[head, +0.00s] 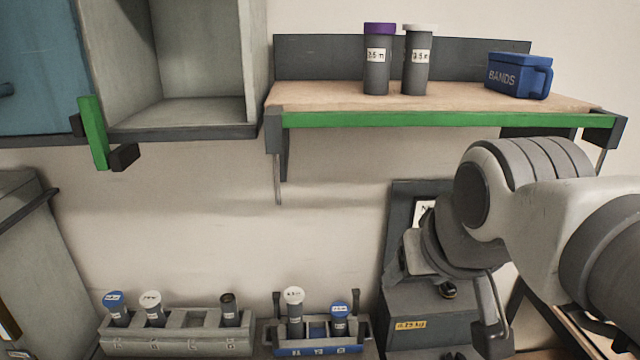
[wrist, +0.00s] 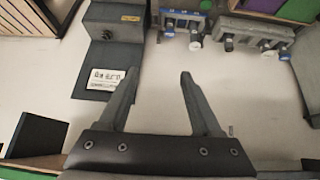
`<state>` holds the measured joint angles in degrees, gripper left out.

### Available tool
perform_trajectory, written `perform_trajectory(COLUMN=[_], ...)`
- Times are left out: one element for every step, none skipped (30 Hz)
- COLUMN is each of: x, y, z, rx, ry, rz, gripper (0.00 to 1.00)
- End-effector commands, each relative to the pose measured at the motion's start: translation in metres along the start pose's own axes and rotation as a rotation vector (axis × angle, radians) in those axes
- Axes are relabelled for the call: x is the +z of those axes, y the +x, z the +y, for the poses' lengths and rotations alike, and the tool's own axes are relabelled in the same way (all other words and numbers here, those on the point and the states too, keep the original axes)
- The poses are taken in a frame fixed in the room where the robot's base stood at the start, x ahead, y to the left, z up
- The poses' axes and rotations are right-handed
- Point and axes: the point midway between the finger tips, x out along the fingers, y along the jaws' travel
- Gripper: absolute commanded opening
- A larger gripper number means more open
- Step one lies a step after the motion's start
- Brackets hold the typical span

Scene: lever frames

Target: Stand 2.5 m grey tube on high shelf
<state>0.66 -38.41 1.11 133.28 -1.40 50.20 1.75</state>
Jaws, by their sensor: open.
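The high shelf (head: 330,97) has a wooden top and green front edge. A purple-capped grey tube (head: 376,75) and a white-capped grey tube (head: 416,70) stand upright on it; their labels end in ".5" but the first digit is unclear. Below, a blue-fronted rack (head: 318,349) holds a white-capped tube (head: 295,325) and a blue-capped tube (head: 338,326). A long grey rack (head: 185,343) holds a blue-capped, a white-capped and an uncapped dark tube (head: 229,315). Which is the 2.5 m tube I cannot tell. My gripper (wrist: 158,75) is open and empty, apart from the racks.
A blue BANDS box (head: 517,76) stands at the shelf's right. A grey device with a yellow label (head: 410,325) stands right of the racks, partly behind my arm. An open grey cabinet (head: 200,50) hangs at left. The shelf's middle, between tubes and box, is clear.

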Motion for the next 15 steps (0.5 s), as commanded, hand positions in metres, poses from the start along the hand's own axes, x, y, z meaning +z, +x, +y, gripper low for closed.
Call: perform_trajectory(x=[0.021,0.031,0.043,0.051,0.057,0.064,0.068,0.071,0.074,0.075,0.076,0.076,0.076,0.076,0.075], y=[0.007,0.01,0.014,0.017,0.019,0.021,0.022,0.023,0.024,0.025,0.025,0.025,0.025,0.025,0.025], z=[0.0,-0.001,-0.001,-0.001,-0.001,-0.002,-0.002,-0.002,-0.002,-0.002,-0.002,-0.002,-0.002,-0.002,-0.002], rx=[-0.007,-0.01,-0.015,-0.017,-0.02,-0.022,-0.024,-0.025,-0.026,-0.026,-0.027,-0.027,-0.027,-0.027,-0.027], ry=[-0.001,-0.002,-0.003,-0.004,-0.004,-0.005,-0.006,-0.006,-0.007,-0.007,-0.007,-0.007,-0.007,-0.007,-0.007], rz=[-0.031,-0.049,-0.068,-0.08,-0.091,-0.101,-0.107,-0.112,-0.117,-0.119,-0.12,-0.121,-0.12,-0.12,-0.12], gripper=[0.66,0.66,0.66,0.66,0.66,0.66,0.66,0.66,0.66,0.66,0.66,0.66,0.66,0.66,0.66])
